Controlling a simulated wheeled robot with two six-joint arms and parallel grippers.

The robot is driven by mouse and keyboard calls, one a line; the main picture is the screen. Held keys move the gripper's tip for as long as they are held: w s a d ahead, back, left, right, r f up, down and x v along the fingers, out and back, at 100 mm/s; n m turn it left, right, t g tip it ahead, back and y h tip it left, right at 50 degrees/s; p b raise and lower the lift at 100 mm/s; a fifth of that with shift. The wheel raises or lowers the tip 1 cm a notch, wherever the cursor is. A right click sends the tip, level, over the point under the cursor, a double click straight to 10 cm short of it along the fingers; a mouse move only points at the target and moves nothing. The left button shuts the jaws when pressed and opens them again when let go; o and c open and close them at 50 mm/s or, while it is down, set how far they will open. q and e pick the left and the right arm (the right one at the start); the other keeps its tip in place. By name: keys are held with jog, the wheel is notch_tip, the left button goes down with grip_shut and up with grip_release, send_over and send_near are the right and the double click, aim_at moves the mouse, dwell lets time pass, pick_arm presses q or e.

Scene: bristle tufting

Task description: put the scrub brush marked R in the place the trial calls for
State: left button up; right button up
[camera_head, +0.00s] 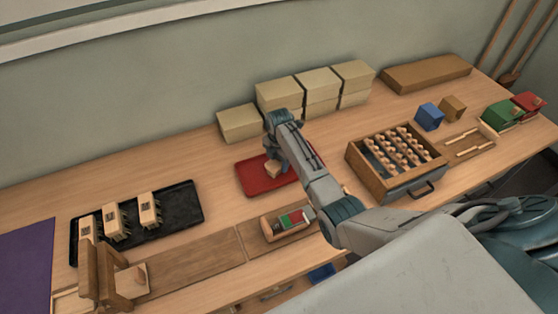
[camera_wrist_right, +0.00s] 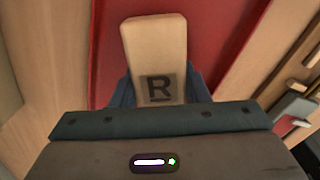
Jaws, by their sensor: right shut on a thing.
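The scrub brush marked R has a pale wooden block with a dark R on it; it shows in the right wrist view (camera_wrist_right: 157,58) and, small, in the head view (camera_head: 273,170). My right gripper (camera_head: 272,158) is shut on it, with the jaws at both sides of the block in the wrist view (camera_wrist_right: 158,92). The brush is over the red tray (camera_head: 257,187); I cannot tell whether it touches it. A black tray (camera_head: 180,228) at the left holds three bristled wooden blocks (camera_head: 149,208). My left gripper is not in view.
Pale boxes (camera_head: 278,93) stand behind the red tray. In front lies a wooden holder with a red and green piece (camera_head: 290,221). A wooden stand (camera_head: 97,270) is at the lower left. A drawered box of pegs (camera_head: 366,178), blue block (camera_head: 429,117) and green bin (camera_head: 502,114) stand right.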

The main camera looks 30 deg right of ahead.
jog(key=o, duration=1.1)
jog(key=shift+f, duration=0.15)
notch_tip(320, 180, up, 11)
jog(key=b, duration=0.3)
jog(key=shift+r, duration=0.65)
